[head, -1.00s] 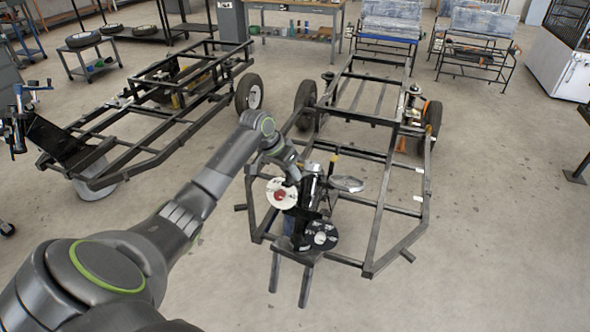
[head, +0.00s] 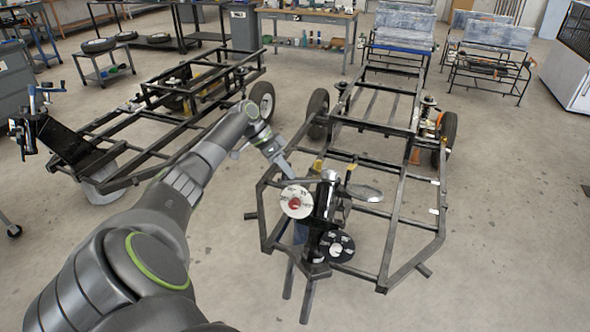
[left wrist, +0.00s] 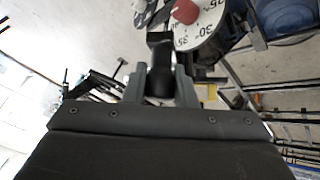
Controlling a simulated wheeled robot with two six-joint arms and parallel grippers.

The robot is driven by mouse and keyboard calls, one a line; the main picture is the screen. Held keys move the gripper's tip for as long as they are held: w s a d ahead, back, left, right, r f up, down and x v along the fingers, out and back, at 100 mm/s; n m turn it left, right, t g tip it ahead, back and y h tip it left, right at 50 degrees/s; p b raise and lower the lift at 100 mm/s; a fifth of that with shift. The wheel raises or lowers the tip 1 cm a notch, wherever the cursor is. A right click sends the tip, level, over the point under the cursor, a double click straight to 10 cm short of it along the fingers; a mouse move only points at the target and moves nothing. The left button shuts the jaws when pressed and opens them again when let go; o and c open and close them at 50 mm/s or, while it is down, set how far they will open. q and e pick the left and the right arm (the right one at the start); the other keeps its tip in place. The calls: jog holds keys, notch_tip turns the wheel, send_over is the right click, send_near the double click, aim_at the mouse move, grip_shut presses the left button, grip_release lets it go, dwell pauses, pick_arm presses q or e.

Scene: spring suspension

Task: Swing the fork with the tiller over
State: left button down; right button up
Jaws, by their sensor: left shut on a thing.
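The fork (head: 325,205) is a dark upright assembly at the front end of the right-hand black tube frame. A white dial (head: 297,201) with a red centre and a black dial (head: 338,247) sit on it. My left gripper (head: 287,172) is at the upper left of the fork, just above the white dial. In the left wrist view, its grey fingers are shut on a black handle (left wrist: 159,47), apparently the tiller's end. The white dial with its red knob (left wrist: 186,11) is close beyond it. The tiller's link to the fork is partly hidden. My right gripper is out of view.
A second frame (head: 140,150) stands to the left. Concrete floor (head: 500,260) at the right is clear.

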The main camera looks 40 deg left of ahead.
pick_arm(q)
jog(key=shift+r, duration=0.1)
jog(key=c, duration=1.2)
grip_release()
jog(key=shift+a, duration=0.1)
jog(key=b+v, duration=0.3)
jog(key=v, duration=1.4)
jog(key=shift+r, duration=0.1)
